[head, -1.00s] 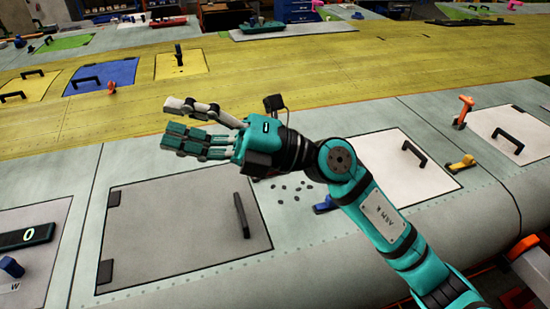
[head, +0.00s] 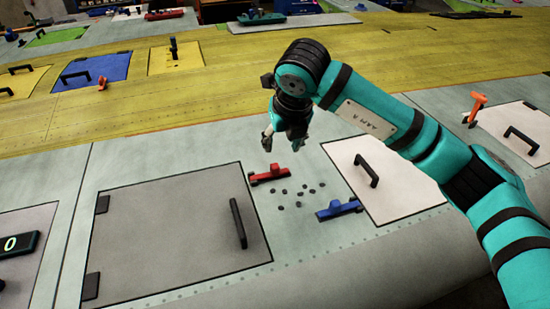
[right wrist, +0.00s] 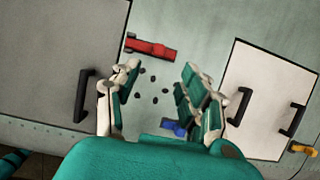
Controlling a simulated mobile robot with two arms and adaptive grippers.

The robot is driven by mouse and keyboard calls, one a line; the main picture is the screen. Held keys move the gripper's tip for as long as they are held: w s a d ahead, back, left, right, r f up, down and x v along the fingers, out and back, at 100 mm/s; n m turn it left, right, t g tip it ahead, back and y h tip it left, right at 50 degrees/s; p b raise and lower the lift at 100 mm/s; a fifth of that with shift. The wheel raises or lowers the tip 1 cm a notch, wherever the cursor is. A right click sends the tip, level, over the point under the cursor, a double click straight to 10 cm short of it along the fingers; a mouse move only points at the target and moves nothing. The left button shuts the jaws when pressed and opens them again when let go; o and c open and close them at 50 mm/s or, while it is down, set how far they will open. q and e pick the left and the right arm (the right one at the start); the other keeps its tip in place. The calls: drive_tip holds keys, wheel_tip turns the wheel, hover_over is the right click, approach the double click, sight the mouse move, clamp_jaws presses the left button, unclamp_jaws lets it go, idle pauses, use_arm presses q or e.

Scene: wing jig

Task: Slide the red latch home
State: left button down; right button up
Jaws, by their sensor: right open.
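The red latch (head: 270,174) lies on the grey-green wing skin by the upper right corner of the large grey panel, with a small upright knob on it. It also shows in the right wrist view (right wrist: 151,48), beyond the fingers and a little left of the gap between them. My right gripper (head: 282,145) is open and empty, pointing down above and just behind the latch, apart from it. In the right wrist view its spread fingers (right wrist: 150,92) frame several dark dots on the skin. My left gripper is not in view.
A blue latch (head: 340,209) lies nearer, right of the dark dots (head: 298,192). The grey panel (head: 170,235) has a black handle (head: 238,223). A white panel (head: 395,185) with a black handle (head: 366,170) lies right, partly under my arm.

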sight(274, 165)
drive_tip(key=p+x, duration=0.3)
drive_tip(key=x, duration=0.8)
drive_tip(key=shift+p, duration=0.3)
drive_tip(key=shift+w+f, duration=0.1)
drive_tip(key=shift+f, duration=0.3)
drive_tip(key=shift+c, duration=0.2)
clamp_jaws()
drive_tip(key=shift+a, duration=0.1)
